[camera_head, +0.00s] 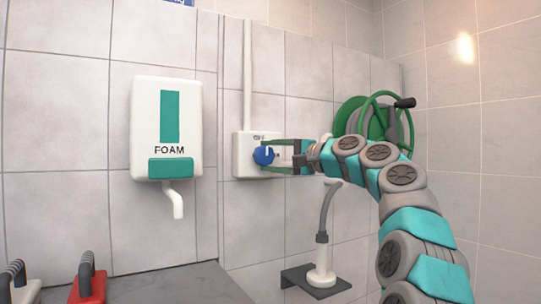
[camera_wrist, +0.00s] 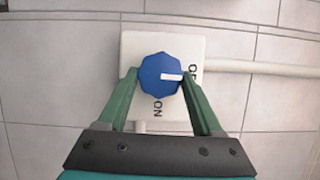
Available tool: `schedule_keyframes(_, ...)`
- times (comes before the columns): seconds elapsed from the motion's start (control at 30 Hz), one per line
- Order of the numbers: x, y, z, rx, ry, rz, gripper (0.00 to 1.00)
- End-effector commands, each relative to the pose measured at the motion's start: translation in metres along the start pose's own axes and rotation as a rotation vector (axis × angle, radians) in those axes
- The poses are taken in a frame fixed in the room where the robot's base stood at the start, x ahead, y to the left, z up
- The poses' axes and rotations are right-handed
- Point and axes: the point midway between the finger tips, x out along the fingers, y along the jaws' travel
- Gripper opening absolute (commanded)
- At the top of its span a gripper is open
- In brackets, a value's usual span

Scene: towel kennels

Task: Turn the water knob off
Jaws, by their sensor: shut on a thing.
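The water knob (camera_head: 263,155) is blue, with a white pointer mark, on a white wall box (camera_head: 243,165). In the wrist view the knob (camera_wrist: 157,75) sits between the two green fingers of my gripper (camera_wrist: 158,85), which is shut on it. The white pointer is toward the picture's right, at the partly hidden label beginning "OF" on the box (camera_wrist: 135,45). The "ON" label is below the knob. In the head view my gripper (camera_head: 265,156) reaches the knob from the right, one finger above and one below.
A white foam dispenser (camera_head: 144,123) hangs left of the box. A green hose reel (camera_head: 350,118) is behind my arm at right. A white pipe (camera_head: 247,75) rises from the box.

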Motion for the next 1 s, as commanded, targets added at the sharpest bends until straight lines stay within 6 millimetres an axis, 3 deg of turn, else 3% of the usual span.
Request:
schedule_keyframes(0.63,0.0016,0.0020,0.0015,-0.045,-0.004,0.024,0.12)
schedule_keyframes(0.67,0.0016,0.0020,0.0015,-0.045,-0.004,0.024,0.70)
schedule_keyframes(0.9,0.0009,0.0009,0.0009,-0.044,-0.002,0.021,0.96)
schedule_keyframes(1.0,0.0007,0.0006,0.0008,-0.044,-0.002,0.020,0.96)
